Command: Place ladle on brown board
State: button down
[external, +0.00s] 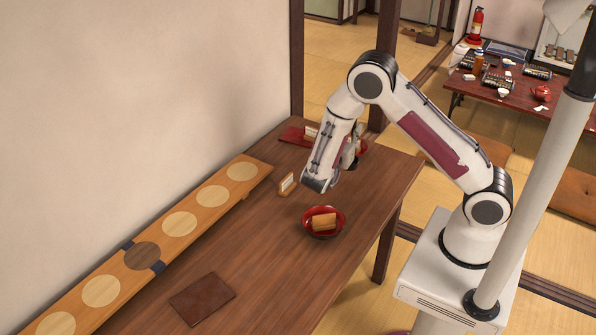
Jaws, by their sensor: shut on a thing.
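The brown board (202,298), a dark flat square, lies bare on the near part of the wooden table. My gripper (350,158) is above the far part of the table, partly hidden behind my wrist. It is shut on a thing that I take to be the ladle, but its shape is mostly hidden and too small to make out. The gripper is well away from the brown board, up and to the right of it in the picture.
A red bowl (341,224) with brown food blocks stands mid-table. A small card stand (287,184) is behind it. A dark red mat (293,137) lies at the far end. A long wooden rack (207,213) with round discs runs along the left edge. The table around the brown board is clear.

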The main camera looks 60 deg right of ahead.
jog(key=w+a+n+t+y, duration=0.4)
jog(key=a+t, duration=0.1)
jog(key=a, duration=0.9)
jog(key=w+a+n+t+y, duration=0.3)
jog(key=w+a+n+t, duration=0.15)
jog(key=a, duration=0.85)
jog(key=w+a+n+t+y, duration=0.4)
jog(key=a+t, duration=0.1)
jog(key=a, duration=0.9)
jog(key=s+a+r+n+t+y, duration=0.1)
jog(key=a+n+y, duration=0.5)
jog(key=a, duration=1.5)
jog(key=y, duration=0.3)
jog(key=shift+a+r+t+y, duration=0.15)
jog(key=shift+a+t+y, duration=0.05)
jog(key=shift+t+y, duration=0.2)
notch_tip(320, 180, down, 6)
jog(key=shift+f, duration=0.2)
jog(key=shift+f, duration=1.95)
